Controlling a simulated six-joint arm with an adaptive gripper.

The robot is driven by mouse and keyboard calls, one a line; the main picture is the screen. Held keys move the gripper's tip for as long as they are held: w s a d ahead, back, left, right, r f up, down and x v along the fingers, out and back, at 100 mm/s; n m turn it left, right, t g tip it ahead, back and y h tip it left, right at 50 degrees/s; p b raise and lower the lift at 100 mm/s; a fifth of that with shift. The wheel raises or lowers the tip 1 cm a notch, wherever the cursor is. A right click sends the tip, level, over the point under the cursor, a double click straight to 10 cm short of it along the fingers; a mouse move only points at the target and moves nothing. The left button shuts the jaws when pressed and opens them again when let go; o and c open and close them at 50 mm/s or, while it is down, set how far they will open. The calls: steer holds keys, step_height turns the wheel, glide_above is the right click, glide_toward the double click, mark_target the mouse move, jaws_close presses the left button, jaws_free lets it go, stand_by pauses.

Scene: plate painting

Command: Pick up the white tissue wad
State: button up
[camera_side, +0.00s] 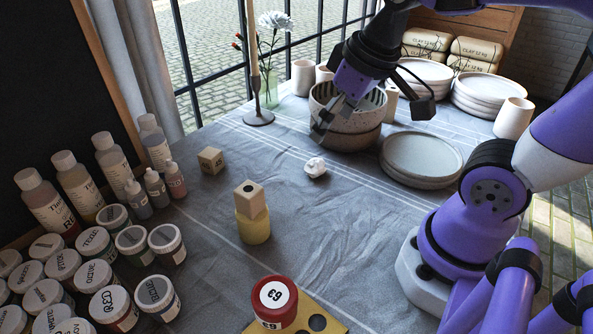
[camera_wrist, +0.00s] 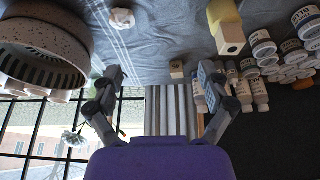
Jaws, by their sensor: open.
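The white tissue wad (camera_side: 315,167) is a small crumpled ball lying on the grey cloth near the middle of the table. It also shows in the wrist view (camera_wrist: 122,18) near the top edge, left of centre. My gripper (camera_side: 331,124) is above the table, in front of the speckled bowl and a little beyond the wad in the side view. In the wrist view my gripper (camera_wrist: 160,75) has its two fingers spread wide, with nothing between them. The fingers are apart from the wad.
A speckled bowl (camera_side: 343,132) stands close behind the wad. A grey plate stack (camera_side: 421,165) lies to its right. A wooden block (camera_side: 249,199) sits on a yellow cylinder (camera_side: 253,229); another wooden block (camera_side: 211,160) stands to the left. A candle holder (camera_side: 258,116) stands at the back.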

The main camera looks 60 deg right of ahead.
steer(key=w+d+f+g, duration=0.4)
steer(key=w+d+f, duration=0.2)
steer(key=w+d, duration=0.1)
glide_above(316, 161)
steer(key=shift+m, duration=0.4)
steer(key=f, duration=0.5)
steer(key=shift+s+a, duration=0.25)
steer(key=f, duration=0.6)
steer(key=shift+w+d, duration=0.25)
steer(key=shift+r, duration=0.1)
steer(key=c, duration=0.8)
